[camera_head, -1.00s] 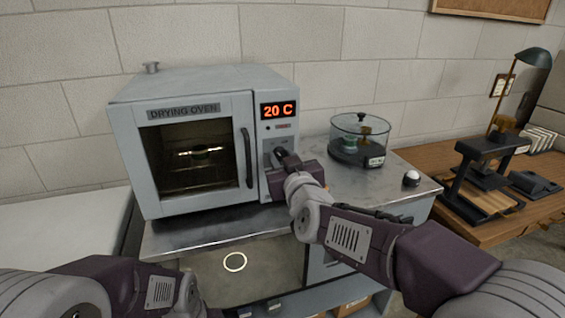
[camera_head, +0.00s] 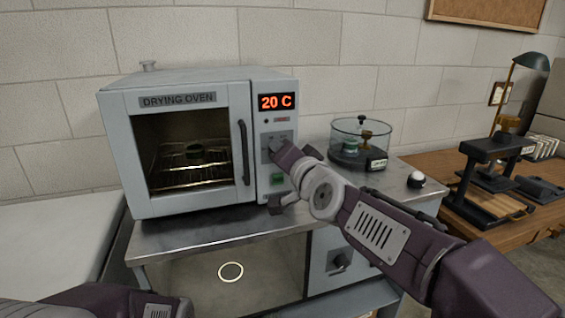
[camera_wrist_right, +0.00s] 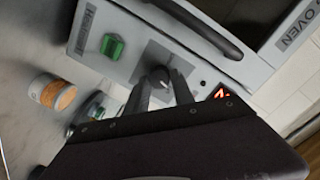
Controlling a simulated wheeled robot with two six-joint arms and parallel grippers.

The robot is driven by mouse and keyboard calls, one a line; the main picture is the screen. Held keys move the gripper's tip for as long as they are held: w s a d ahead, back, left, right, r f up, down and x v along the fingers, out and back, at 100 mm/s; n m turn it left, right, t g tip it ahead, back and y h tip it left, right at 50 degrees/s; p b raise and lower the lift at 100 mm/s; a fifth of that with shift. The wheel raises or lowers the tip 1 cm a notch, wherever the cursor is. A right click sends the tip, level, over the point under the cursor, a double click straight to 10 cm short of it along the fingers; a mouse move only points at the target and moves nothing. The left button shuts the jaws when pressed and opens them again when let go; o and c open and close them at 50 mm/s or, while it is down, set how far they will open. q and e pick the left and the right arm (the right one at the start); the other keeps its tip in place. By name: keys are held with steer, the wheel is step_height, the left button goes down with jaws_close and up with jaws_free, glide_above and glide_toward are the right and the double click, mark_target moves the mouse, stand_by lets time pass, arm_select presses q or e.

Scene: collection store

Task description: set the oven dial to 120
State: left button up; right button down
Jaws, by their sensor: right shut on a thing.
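The grey drying oven (camera_head: 175,87) stands on a metal-topped bench. Its red display (camera_head: 276,101) reads 20 C. The oven dial (camera_wrist_right: 160,78) is a dark round knob on a grey plate, with a light mark, below the display. My right gripper (camera_wrist_right: 163,88) is shut on the dial, one finger on each side. In the head view the right gripper (camera_head: 275,149) mostly hides the dial. A green switch (camera_head: 277,180) sits below it and also shows in the right wrist view (camera_wrist_right: 112,46). Part of my left arm shows at the lower left, but its gripper is out of view.
The oven door (camera_head: 243,152) is shut, with a dark vertical handle. A glass desiccator (camera_head: 347,130) and a small white-topped item (camera_head: 416,180) stand right of the oven. A wooden table (camera_head: 425,160) with a lamp and a press-like stand is farther right.

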steer(key=shift+f+m+b, duration=0.1)
steer(key=shift+m+b, duration=0.85)
steer(key=shift+m, duration=0.45)
steer(key=c, duration=1.1)
jaws_free()
